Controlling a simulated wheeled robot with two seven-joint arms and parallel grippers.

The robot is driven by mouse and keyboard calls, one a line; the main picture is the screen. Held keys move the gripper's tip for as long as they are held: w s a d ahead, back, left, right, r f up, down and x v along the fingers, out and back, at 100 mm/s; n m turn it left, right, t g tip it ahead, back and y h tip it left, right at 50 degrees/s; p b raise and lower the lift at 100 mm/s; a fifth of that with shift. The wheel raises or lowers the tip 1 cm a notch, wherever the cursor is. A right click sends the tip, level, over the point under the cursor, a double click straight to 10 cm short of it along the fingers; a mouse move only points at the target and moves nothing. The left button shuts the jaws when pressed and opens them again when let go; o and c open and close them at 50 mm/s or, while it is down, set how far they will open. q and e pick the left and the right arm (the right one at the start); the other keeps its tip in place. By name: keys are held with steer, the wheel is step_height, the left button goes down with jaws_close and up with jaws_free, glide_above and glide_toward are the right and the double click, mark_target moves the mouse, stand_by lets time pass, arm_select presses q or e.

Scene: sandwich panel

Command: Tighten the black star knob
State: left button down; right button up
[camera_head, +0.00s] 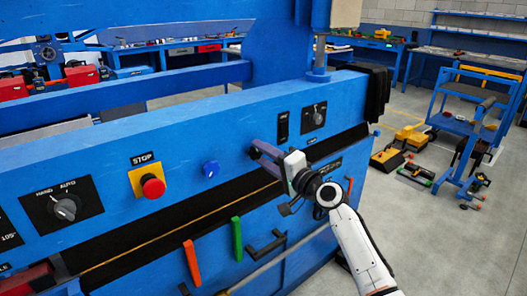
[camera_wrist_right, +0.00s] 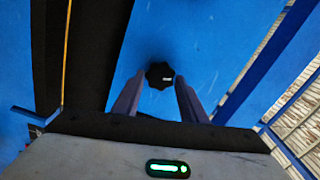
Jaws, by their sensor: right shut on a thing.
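The black star knob (camera_wrist_right: 159,75) sits on the blue panel face in the right wrist view, between the tips of the two purple-grey fingers. My right gripper (camera_wrist_right: 160,82) is shut on it. In the head view my right gripper (camera_head: 256,148) reaches to the panel from the right, and its fingers hide the knob there. My left gripper is in neither view.
Orange (camera_head: 191,263) and green (camera_head: 237,238) handles stand below. A blue cart (camera_head: 470,120) stands at right.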

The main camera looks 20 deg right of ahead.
steer(key=shift+m+p, duration=0.5)
steer(key=shift+m, duration=0.8)
steer(key=o, duration=1)
steer(key=v, duration=1)
steer(key=shift+s, duration=0.15)
steer(key=shift+d, duration=0.1)
